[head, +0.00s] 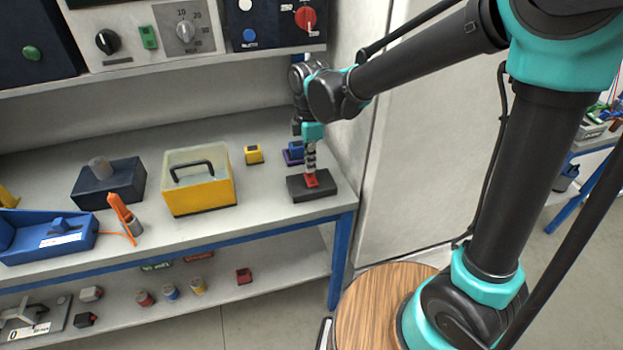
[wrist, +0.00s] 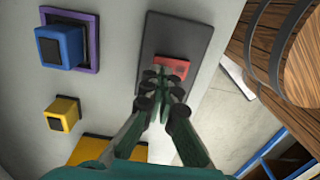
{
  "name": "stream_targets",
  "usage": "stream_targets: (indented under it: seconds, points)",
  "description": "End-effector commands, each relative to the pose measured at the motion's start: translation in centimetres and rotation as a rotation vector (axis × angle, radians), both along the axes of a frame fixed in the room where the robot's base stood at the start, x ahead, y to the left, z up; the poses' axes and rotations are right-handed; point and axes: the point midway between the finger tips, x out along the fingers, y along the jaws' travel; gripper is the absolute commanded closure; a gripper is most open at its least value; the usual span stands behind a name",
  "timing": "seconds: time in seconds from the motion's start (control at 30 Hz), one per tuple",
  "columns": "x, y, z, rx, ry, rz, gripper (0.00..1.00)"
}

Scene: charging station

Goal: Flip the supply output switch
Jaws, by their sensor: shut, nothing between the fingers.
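A red switch-like piece (head: 318,181) sits on a flat dark base (head: 297,190) at the right front of the bench; the wrist view also shows the red piece (wrist: 172,65) and its base (wrist: 178,30). My gripper (head: 311,170) points down over this base, fingers shut and empty. Its fingertips (wrist: 163,75) are at the red piece and partly hide it; I cannot tell whether they touch. A white panel (head: 120,20) on the shelf above carries a green rocker switch (head: 148,37) and dials. No readable label shows which switch is the supply output.
On the bench (head: 260,200) left of my gripper stand a yellow button block (head: 254,154), a blue block on a purple base (head: 293,152) and a yellow box with a handle (head: 200,195). A wall (head: 410,150) rises right of the bench. A wooden round top (head: 375,305) is below right.

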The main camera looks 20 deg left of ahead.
Motion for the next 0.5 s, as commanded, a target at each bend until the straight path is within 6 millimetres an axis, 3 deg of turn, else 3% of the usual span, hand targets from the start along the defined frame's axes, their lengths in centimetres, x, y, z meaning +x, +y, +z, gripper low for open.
stream_targets:
  seconds: [0.5]
  points:
    - [0.02,0.02,-0.70,0.000,0.000,0.000,1.00]
